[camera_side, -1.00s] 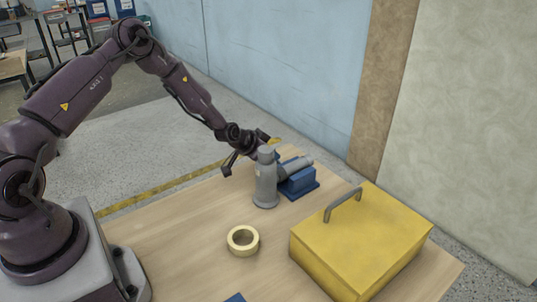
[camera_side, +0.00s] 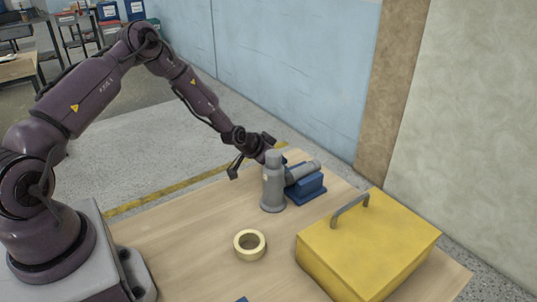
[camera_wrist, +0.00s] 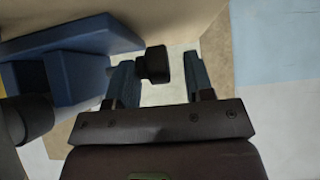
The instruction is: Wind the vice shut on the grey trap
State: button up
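The grey trap (camera_side: 273,185) has an upright cylindrical body and a side pipe that reaches right over the blue vice (camera_side: 308,189). In the wrist view, the blue vice (camera_wrist: 85,38) fills the upper left, and a dark grey rounded part (camera_wrist: 25,118), likely the trap, shows at the left edge. My gripper (camera_side: 252,156) is behind and left of the trap, low near the table's far edge. In the wrist view my gripper (camera_wrist: 160,78) is open, with a dark knob (camera_wrist: 153,65) between its fingers. The knob lies close to the left finger and apart from the right one. The trap hides part of the vice.
A yellow toolbox (camera_side: 370,245) with a grey handle stands at the right front of the wooden table (camera_side: 190,240). A pale yellow tape roll (camera_side: 250,245) lies in front of the trap. A small blue object shows at the bottom edge. The table's left part is clear.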

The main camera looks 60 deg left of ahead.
jog(key=v, duration=1.3)
jog(key=shift+w, duration=0.15)
jog(key=w+a+r+m+h, duration=0.1)
jog(key=w+m+h, duration=0.2)
jog(key=w+m, duration=0.55)
jog(key=w+a+r+m+h, duration=0.15)
jog(key=w+m, duration=0.25)
jog(key=m, duration=1)
jog(key=d+f+m+g+y, duration=0.1)
jog(key=f+m+g, duration=0.2)
jog(key=f+m, duration=0.1)
jog(key=f+m+g+y, duration=0.2)
jog(key=f+m+g, duration=0.1)
jog(key=f+m, duration=0.1)
jog(key=s+d+f+m+g+y, duration=0.1)
jog(key=f+m+g, duration=0.2)
jog(key=f+m, duration=0.1)
jog(key=shift+d+m+y, duration=0.25)
jog(key=shift+d+m, duration=0.1)
jog(key=shift+m, duration=0.4)
